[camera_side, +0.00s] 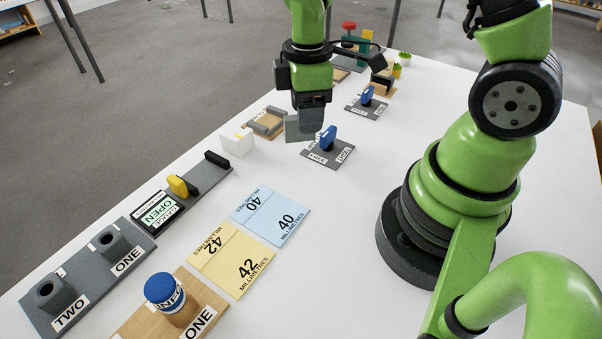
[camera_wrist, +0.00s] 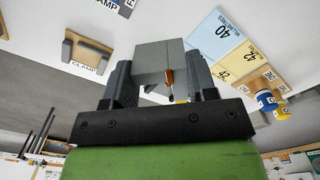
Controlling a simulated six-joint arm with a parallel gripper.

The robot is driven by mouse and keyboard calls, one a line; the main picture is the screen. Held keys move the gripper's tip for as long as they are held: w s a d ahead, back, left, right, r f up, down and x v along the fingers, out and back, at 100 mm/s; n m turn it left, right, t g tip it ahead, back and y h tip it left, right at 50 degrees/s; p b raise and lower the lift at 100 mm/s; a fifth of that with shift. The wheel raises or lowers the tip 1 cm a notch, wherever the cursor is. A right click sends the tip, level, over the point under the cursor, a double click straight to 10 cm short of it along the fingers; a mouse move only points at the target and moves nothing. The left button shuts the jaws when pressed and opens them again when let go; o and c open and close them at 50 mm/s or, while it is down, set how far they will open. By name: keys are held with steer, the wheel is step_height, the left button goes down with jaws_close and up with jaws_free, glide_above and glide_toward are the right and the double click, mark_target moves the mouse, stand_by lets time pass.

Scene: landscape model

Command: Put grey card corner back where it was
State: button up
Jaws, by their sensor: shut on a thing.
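The grey card corner (camera_side: 296,128) is a light grey angular piece held in my gripper (camera_side: 312,122), above the table in the side view. In the wrist view the grey piece (camera_wrist: 158,56) sits between the two dark fingers of my gripper (camera_wrist: 162,78), which are shut on it. A small orange-brown part shows at its lower edge there. The fingers hide some of the piece. A spot on the table that it came from cannot be told from these frames.
A grey plate with a blue lever (camera_side: 328,139) stands just right of my gripper. A wooden clamp block (camera_side: 262,124) and a white block (camera_side: 237,144) lie to the left. Blue (camera_side: 284,214) and yellow (camera_side: 232,262) cards lie nearer. White table (camera_side: 350,230) is clear beyond the cards.

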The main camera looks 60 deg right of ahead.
steer(key=shift+s+a+f, duration=0.1)
steer(key=shift+s+f, duration=0.2)
steer(key=shift+f, duration=4.75)
steer(key=shift+f, duration=0.1)
steer(key=o, duration=1)
